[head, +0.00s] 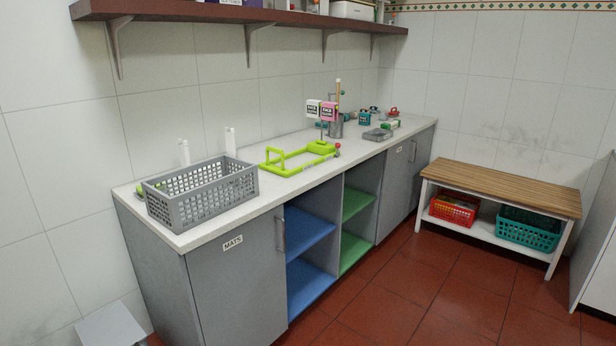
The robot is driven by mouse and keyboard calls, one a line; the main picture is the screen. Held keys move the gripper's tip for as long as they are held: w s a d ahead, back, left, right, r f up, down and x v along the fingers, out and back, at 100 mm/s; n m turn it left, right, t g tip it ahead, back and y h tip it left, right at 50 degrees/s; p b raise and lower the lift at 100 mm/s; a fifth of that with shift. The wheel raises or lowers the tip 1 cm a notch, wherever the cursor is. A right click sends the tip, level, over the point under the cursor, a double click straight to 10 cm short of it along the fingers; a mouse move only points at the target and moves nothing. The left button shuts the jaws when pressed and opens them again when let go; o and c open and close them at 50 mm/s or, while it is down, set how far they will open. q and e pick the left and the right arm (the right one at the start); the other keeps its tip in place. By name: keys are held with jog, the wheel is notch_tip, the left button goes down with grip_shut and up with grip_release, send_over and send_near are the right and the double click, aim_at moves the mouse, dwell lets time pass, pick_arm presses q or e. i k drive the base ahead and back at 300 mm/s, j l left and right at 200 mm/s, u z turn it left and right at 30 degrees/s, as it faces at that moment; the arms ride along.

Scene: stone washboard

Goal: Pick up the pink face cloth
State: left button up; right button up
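A small pink cloth (328,112) with a dark label hangs near the middle of the counter, at the back. It hangs beside a white cloth (313,109) that also has a dark label. Both seem to hang from a stand above a lime-green frame (284,169); the text on the labels is too small to read surely. Neither of my grippers is in view.
A grey perforated basket (203,197) stands on the left of the counter (262,193). Small items cluster farther right. A shelf (243,14) runs above. A wooden-topped bench (502,187) holds red and teal baskets (528,232). The red floor (409,291) before the cabinets is clear.

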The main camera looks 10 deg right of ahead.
aim_at(329, 113)
jog(key=i+l+z, duration=0.15)
jog(key=i+z, duration=0.15)
jog(key=i, duration=0.5)
jog(key=i+z, duration=0.25)
jog(key=i, duration=0.55)
